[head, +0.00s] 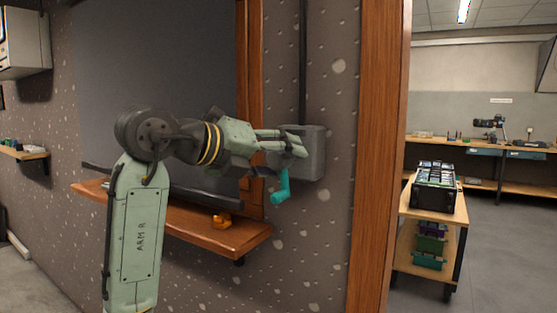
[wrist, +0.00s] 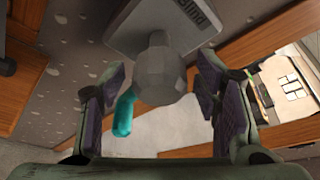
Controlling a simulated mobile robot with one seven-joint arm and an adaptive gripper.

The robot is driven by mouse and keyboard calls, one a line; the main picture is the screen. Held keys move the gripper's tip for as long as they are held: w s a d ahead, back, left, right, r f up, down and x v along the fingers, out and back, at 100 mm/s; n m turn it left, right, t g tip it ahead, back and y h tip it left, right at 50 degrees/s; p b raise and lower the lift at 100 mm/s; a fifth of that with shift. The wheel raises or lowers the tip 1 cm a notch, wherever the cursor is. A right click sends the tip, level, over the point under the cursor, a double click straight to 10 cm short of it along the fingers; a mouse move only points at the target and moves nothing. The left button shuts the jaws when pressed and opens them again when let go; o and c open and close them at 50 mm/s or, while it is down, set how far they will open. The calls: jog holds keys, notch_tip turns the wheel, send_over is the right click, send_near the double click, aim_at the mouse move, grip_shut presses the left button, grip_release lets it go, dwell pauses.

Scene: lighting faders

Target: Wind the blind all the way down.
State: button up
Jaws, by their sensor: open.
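The blind (head: 160,70) is a dark grey sheet across the window, with a dark bottom bar (head: 190,195) close to the wooden sill; my arm hides part of it. A grey winder box (head: 315,160) is on the wall right of the window. Its teal crank handle (head: 281,190) points down and to the left. My gripper (head: 297,144) is in front of the box. In the wrist view my gripper (wrist: 160,85) is open, its fingers on either side of the grey hub (wrist: 158,72). The teal handle (wrist: 124,114) hangs beside the left finger; contact cannot be told.
A wooden post (head: 379,150) stands right of the winder. Beyond it, a cart (head: 427,215) carries a black crate (head: 434,190). The wall below the winder is clear.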

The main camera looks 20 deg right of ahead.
jog(key=v, duration=1.2)
